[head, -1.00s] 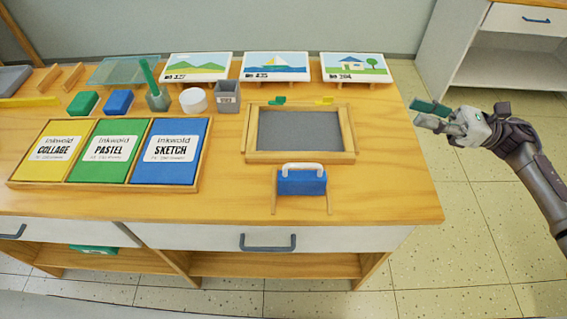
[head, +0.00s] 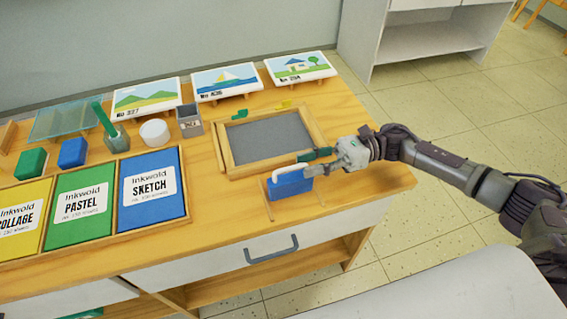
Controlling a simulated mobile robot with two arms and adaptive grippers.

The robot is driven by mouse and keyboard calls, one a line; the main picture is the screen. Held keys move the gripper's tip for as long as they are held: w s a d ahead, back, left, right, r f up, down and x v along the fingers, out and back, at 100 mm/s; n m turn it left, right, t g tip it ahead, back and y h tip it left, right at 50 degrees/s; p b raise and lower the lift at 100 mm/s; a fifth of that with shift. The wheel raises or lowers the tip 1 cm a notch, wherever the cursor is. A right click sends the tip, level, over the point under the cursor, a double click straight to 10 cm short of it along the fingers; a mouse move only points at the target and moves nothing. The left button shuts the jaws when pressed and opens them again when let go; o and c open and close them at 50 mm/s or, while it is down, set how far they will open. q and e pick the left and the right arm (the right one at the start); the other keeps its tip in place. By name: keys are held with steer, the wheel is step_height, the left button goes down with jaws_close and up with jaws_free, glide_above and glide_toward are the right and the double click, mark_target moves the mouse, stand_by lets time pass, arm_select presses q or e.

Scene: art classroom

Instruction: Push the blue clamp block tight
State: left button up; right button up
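The blue clamp block (head: 290,186) with a white handle (head: 284,172) stands on the wooden table, between thin rails in front of the wooden frame (head: 238,170). The frame holds a grey panel (head: 268,136). My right gripper (head: 311,163) is at the right end of the handle, with its dark green and grey fingertips apart. The fingertips overlap the handle end in this view, and I cannot tell whether they touch it. The contact between block and frame is partly hidden by the handle. My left gripper is out of view.
A green clip (head: 239,115) and a yellow clip (head: 284,105) sit behind the frame. A tray of yellow, green and blue packs (head: 150,187) lies to the left. Picture cards (head: 227,82) stand at the back. The table's front right is clear.

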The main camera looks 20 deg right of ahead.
mark_target(279, 172)
steer(key=a+p, duration=0.1)
steer(key=a, duration=0.5)
steer(key=shift+s+a, duration=0.1)
steer(key=shift+c, duration=0.3)
jaws_close()
